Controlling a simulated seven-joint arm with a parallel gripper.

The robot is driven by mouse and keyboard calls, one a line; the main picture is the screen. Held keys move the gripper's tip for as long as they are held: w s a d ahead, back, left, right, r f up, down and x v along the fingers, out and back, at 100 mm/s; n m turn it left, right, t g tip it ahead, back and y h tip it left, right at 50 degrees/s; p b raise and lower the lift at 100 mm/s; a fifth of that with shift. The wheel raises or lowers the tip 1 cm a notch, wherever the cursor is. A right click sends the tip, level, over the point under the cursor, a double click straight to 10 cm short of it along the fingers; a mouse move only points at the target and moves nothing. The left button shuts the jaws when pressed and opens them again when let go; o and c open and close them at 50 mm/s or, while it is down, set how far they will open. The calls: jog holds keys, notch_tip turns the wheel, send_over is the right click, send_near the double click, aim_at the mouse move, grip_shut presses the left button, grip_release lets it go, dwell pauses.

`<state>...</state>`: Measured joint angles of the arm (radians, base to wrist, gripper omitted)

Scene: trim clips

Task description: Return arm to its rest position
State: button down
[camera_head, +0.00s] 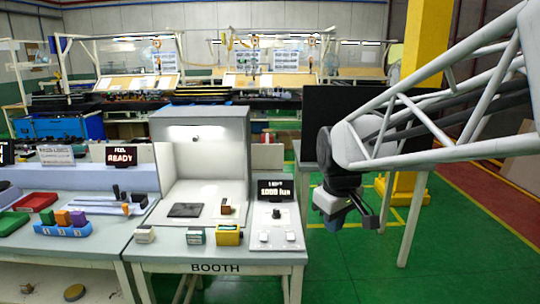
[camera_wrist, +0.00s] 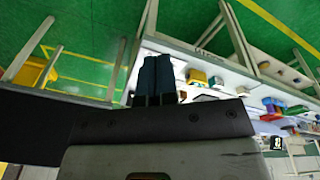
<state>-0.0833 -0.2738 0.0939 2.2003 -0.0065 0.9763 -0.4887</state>
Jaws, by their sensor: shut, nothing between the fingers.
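My gripper (camera_head: 366,212) hangs at the end of my white lattice arm, to the right of the booth table and over the green floor. It is clear of the table and touches nothing that I can see. In the wrist view its two dark blue fingers (camera_wrist: 157,76) lie side by side, closed, with nothing between them.
The booth table (camera_head: 215,254) holds a dark pad (camera_head: 185,210), several small boxes and a panel with a lit sign (camera_head: 275,190). A blue tray (camera_head: 62,229) with coloured blocks is on the left bench. A yellow column (camera_head: 422,90) stands behind my arm. Green floor lies open below.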

jog(key=s+d+f+m, duration=0.1)
jog(key=s+m, duration=0.1)
jog(key=s, duration=0.5)
jog(key=s+d+f+m, duration=0.2)
jog(key=s, duration=0.5)
jog(key=s+d+f+m+t, duration=0.1)
jog(key=s+f+m, duration=0.1)
jog(key=s, duration=0.4)
jog(key=shift+s+d+m, duration=0.25)
jog(key=shift+s+m, duration=0.15)
jog(key=shift+w+r, duration=0.1)
